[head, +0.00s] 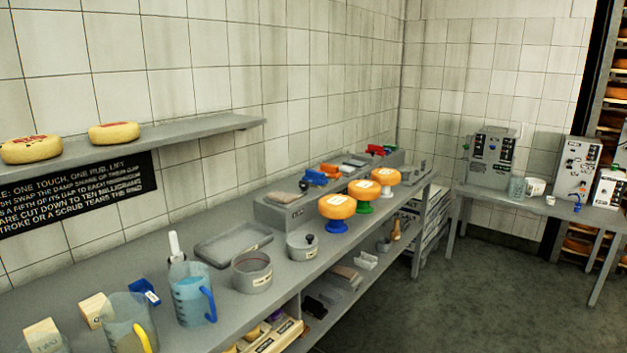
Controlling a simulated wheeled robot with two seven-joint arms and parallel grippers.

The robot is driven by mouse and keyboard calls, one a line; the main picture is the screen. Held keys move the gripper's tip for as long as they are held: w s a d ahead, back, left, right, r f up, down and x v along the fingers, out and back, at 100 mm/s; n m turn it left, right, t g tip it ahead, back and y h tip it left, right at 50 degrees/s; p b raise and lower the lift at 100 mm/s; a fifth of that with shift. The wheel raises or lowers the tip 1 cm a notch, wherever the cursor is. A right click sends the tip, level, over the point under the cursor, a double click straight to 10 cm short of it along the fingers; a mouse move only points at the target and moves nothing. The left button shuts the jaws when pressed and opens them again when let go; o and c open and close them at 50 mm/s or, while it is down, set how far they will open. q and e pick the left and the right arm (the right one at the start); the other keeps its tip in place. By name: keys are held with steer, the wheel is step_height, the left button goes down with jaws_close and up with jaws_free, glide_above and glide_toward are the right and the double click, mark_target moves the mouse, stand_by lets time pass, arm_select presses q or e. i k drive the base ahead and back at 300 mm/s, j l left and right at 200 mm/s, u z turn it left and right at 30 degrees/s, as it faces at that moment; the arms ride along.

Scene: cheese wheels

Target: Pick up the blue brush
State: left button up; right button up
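A small blue object that looks like the blue brush (314,178) lies on the raised grey ledge at the back of the long counter, left of the orange cheese wheels. An orange piece (331,174) lies right beside it; the two are too small to make out clearly. Another blue item (145,290), box-like with a pale patch, lies near the front left of the counter behind the jugs. Neither of my grippers is in view.
Orange cheeses (337,207) on stands partly front the ledge. The floor (450,290) at right is clear.

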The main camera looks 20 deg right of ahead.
mark_target(315, 178)
steer(key=i+l+u, duration=0.25)
steer(key=l+u, duration=0.15)
steer(key=l, duration=1.65)
steer(key=l+u, duration=0.45)
steer(key=l, duration=1.55)
